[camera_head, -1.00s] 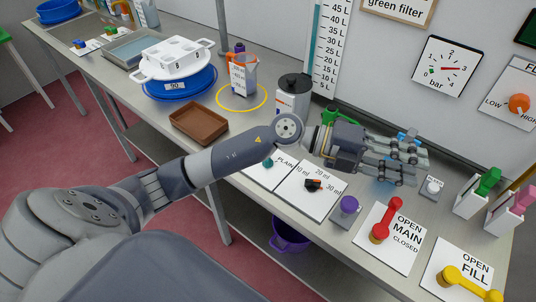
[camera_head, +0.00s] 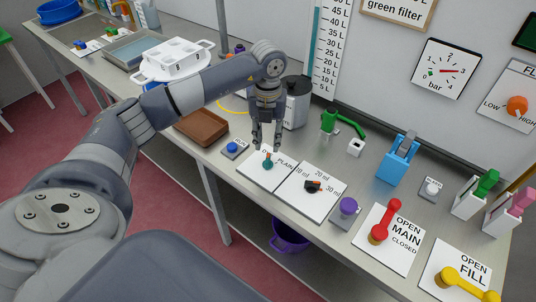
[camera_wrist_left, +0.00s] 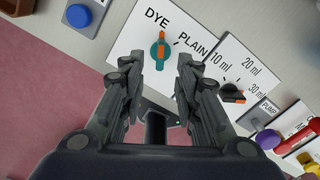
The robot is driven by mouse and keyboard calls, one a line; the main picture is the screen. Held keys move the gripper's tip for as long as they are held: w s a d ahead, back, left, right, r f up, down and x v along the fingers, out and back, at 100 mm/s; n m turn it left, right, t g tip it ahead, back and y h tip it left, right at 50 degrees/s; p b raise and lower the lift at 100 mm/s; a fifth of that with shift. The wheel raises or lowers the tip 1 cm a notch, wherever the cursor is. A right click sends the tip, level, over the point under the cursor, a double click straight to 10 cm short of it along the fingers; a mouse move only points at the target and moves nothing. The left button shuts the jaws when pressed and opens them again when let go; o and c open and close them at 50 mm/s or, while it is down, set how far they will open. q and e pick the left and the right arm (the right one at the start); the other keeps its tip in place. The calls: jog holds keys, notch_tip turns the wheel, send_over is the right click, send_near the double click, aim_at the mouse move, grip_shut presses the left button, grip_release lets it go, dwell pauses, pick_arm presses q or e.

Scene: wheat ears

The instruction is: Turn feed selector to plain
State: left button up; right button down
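The feed selector is a teal knob (camera_head: 267,161) with an orange pointer mark, on a white plate (camera_head: 252,175) lettered DYE and PLAIN. In the left wrist view the knob (camera_wrist_left: 160,50) has its orange mark toward the top, nearer the word DYE than along the tick by PLAIN. My left gripper (camera_head: 265,150) points down just above the knob. In the left wrist view its fingers (camera_wrist_left: 158,85) are apart and empty, with the knob beyond the gap between them. No contact with the knob shows. My right gripper is in no view.
The dosing dial (camera_head: 313,186) stands just right of the selector, and a blue button (camera_head: 233,147) just left. A purple button (camera_head: 348,205) and red lever (camera_head: 386,222) lie further right. A brown tray (camera_head: 201,126) and a grey canister (camera_head: 298,103) are near my arm.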

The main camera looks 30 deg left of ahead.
aim_at(268, 157)
pick_arm(q)
notch_tip(268, 157, down, 8)
jog(key=shift+r+p, duration=0.1)
jog(key=shift+p, duration=0.85)
jog(key=shift+c, duration=0.6)
grip_shut()
